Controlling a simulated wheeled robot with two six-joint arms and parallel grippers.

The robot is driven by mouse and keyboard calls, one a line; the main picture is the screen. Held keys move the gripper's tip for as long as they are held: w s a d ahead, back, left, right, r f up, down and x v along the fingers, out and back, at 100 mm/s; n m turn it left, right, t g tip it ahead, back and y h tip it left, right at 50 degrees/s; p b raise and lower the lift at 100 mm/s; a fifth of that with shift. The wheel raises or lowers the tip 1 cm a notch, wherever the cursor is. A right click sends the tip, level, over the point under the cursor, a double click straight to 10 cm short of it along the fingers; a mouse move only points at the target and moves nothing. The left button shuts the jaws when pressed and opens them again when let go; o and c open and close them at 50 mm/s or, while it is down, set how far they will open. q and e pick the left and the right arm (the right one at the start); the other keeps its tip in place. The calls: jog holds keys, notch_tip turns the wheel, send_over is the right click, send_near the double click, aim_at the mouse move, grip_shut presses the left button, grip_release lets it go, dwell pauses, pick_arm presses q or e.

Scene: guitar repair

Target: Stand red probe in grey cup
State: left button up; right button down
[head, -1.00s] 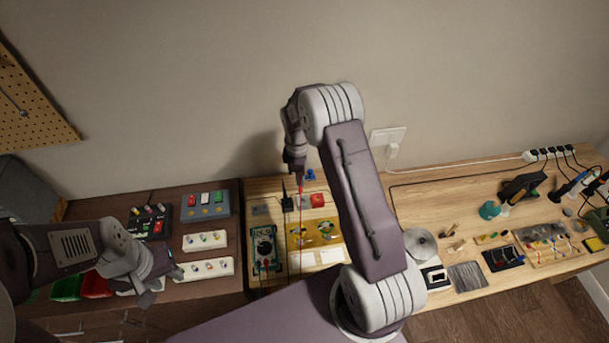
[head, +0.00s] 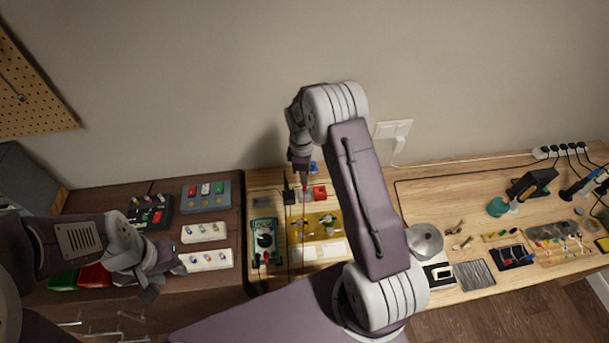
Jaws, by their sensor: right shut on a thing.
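My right gripper (head: 303,184) points down over the back of the pale wooden bench section and is shut on the red probe (head: 304,205). The probe is thin and hangs roughly upright below the fingers. I cannot tell whether its tip touches anything. The grey cup is not clear in the head view; the small things around the probe are partly hidden by the gripper. My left gripper (head: 165,280) is at the lower left, beside the cream strips on the dark bench, with its fingers apart and empty.
A multimeter (head: 264,240) and a yellow board (head: 314,226) lie in front. A silver round thing (head: 427,240) is right of my arm. The wall rises close behind the bench.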

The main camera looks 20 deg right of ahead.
aim_at(305, 188)
jog(key=shift+w+a, duration=0.1)
dwell(0.5)
jog(key=shift+f+b, duration=0.8)
jog(key=shift+f, duration=0.85)
jog(key=c, duration=1.4)
grip_release()
jog(key=o, duration=0.4)
